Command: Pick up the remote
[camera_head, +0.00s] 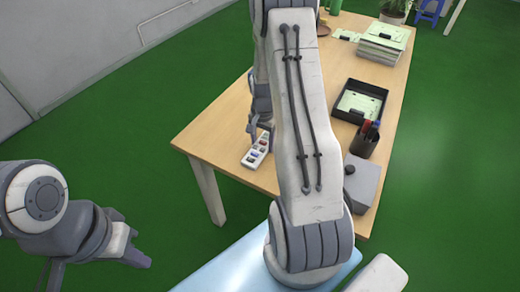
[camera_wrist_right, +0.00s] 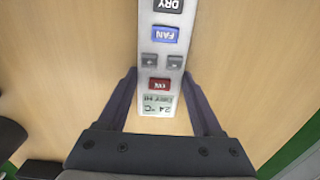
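The remote (camera_head: 257,150) is a pale, slim air-conditioner remote lying on the wooden table near its left edge. In the right wrist view the remote (camera_wrist_right: 161,62) shows red, blue and dark buttons and a small display. My right gripper (camera_wrist_right: 164,75) is open, with one finger on each side of the remote's display end and a gap on both sides. In the head view my right gripper (camera_head: 254,128) is just beyond the remote, partly hidden by my arm. My left gripper (camera_head: 138,258) is off the table at lower left; its finger opening is unclear.
The wooden table (camera_head: 222,128) is clear around the remote. To the right are a black tray (camera_head: 378,92), a pen holder (camera_head: 364,140), a grey box (camera_head: 361,180) and a stack of papers or books (camera_head: 384,42). Green floor surrounds the table.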

